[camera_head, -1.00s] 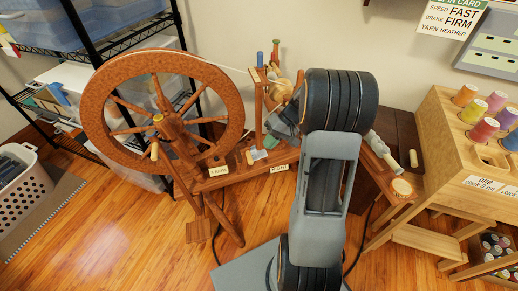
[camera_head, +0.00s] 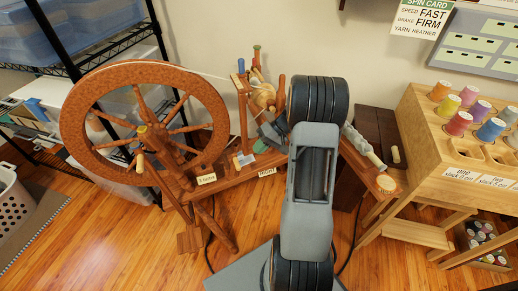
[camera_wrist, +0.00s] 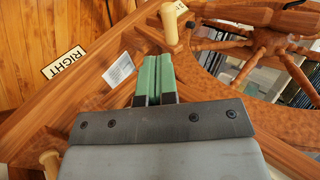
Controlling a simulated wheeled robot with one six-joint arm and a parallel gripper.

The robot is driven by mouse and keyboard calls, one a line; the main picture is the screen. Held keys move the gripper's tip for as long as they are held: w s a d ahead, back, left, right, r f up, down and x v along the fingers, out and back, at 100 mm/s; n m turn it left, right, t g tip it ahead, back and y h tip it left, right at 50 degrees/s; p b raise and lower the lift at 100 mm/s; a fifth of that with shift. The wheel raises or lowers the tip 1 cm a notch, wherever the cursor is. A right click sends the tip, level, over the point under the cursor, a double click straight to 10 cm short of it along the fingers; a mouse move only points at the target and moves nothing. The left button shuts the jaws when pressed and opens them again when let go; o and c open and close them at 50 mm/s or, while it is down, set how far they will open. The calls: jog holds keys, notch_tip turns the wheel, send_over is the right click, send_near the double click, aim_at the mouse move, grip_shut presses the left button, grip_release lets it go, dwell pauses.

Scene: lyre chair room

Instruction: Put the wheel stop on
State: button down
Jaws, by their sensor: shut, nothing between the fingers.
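A wooden spinning wheel (camera_head: 215,105) stands on the floor at left centre, on a sloping wooden base. Small labels are on the base, among them one reading "RIGHT" (camera_wrist: 63,62). A light wooden peg (camera_wrist: 170,22) stands up from a wooden block near a partly cut-off label. I cannot tell for certain which part is the wheel stop. My gripper (camera_wrist: 152,60) has green fingers, shut and empty, just short of that peg and over the base. In the head view my arm partly hides it.
A black wire shelf (camera_head: 100,20) with bins stands behind the wheel. A wooden spool stand (camera_head: 440,165) with coloured spools is at right. A dark wooden box (camera_head: 375,125) stands behind my arm. A white basket (camera_head: 12,200) is at far left. The floor in front is open.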

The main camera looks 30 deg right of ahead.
jog(key=b+x, duration=0.1)
jog(key=x, duration=0.6)
jog(key=shift+b, duration=0.4)
